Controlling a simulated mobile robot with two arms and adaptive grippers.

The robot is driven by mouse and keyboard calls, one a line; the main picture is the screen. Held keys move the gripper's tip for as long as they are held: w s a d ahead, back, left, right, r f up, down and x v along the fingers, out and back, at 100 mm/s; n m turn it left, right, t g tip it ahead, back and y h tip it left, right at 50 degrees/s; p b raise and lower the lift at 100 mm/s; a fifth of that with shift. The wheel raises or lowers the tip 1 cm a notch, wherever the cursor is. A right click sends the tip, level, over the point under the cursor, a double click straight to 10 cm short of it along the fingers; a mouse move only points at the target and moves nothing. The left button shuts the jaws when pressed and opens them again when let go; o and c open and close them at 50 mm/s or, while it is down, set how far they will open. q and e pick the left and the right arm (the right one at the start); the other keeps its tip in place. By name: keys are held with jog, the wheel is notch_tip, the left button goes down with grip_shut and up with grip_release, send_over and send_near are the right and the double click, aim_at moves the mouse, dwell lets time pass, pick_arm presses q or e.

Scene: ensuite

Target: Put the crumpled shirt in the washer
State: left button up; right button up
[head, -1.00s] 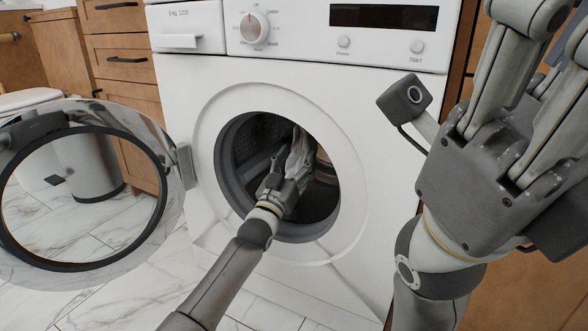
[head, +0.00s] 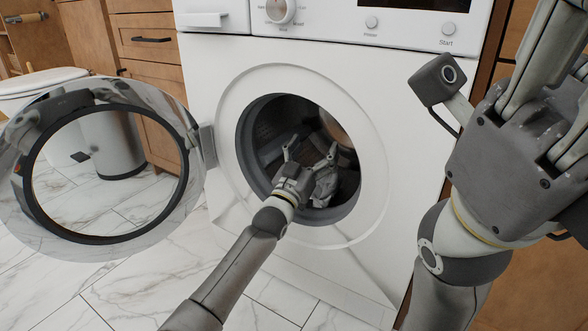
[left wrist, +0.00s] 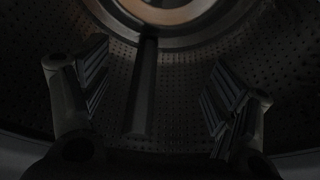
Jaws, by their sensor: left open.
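The white washer (head: 225,75) stands ahead with its round door (head: 200,175) swung open to the left. My left gripper (head: 310,150) reaches into the drum opening, fingers spread. In the left wrist view the gripper (left wrist: 160,85) has nothing between its fingers, only the dark perforated drum (left wrist: 185,75).
Wooden drawers (head: 148,65) stand left of the washer. A grey bin (head: 112,142) shows through the open door's ring. The marble-tiled floor (head: 130,285) is clear in front.

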pick_arm(q)
jog(key=s+a+p, duration=0.5)
jog(key=s+a, duration=0.3)
jog(key=s, duration=0.4)
jog(key=s+a+p, duration=0.5)
jog(key=s+a, duration=0.3)
jog(key=s, duration=0.4)
jog(key=shift+a+f, duration=0.15)
jog(key=shift+a, duration=0.2)
